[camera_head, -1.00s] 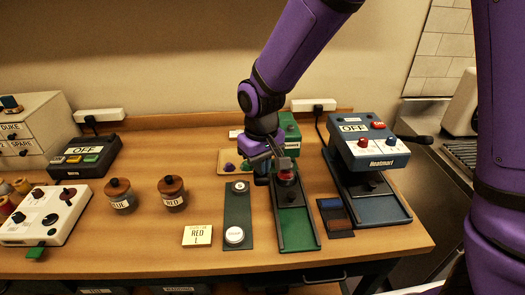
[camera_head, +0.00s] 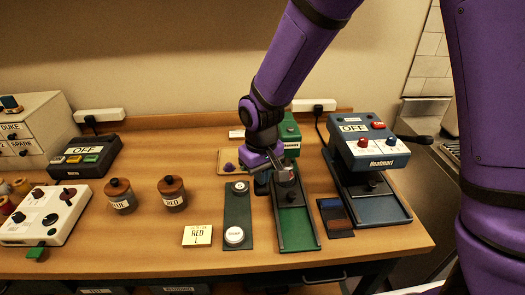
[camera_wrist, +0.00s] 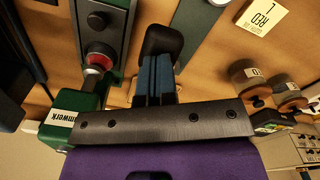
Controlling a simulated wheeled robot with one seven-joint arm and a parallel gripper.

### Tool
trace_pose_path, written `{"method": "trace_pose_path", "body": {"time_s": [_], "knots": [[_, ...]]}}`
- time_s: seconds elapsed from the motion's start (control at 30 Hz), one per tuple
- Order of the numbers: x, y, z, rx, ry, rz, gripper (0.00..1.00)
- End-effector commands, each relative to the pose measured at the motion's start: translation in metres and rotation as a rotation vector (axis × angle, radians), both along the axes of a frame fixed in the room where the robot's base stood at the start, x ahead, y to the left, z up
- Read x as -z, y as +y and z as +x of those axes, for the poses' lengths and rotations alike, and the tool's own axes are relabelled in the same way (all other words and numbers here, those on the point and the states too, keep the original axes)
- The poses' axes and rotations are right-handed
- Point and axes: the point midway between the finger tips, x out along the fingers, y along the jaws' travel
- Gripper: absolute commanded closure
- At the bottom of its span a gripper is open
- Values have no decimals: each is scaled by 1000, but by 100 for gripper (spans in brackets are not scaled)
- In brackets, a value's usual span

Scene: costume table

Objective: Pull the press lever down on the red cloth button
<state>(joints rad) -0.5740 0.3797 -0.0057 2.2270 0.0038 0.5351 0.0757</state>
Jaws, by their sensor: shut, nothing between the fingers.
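The green press (camera_head: 289,133) stands at the back of the table, with its green track (camera_head: 297,228) running toward me. In the wrist view its labelled green body (camera_wrist: 75,118) is at lower left. A red piece (camera_wrist: 98,63) sits between that body and a round grey part (camera_wrist: 97,21) on the track; I cannot tell whether it is the cloth button. My gripper (camera_head: 262,180) is pointed down at the left side of the press, partly in front of it. Its fingers (camera_wrist: 160,45) are together and empty, beside the track. I cannot make out the press lever clearly; my wrist hides part of the press.
A blue press (camera_head: 370,145) with a black handle stands to the right. A dark strip with white buttons (camera_head: 237,215), a RED L card (camera_head: 197,236) and two lidded jars (camera_head: 172,193) lie to the left. The front table between card and jars is free.

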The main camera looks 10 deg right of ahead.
Motion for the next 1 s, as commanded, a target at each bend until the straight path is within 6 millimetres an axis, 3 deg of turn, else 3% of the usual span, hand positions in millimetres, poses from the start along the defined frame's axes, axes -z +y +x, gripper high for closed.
{"method": "trace_pose_path", "body": {"time_s": [0.57,1.0], "knots": [[10,0,1,0,1,0,100],[33,-1,8,1,0,0,100]]}}
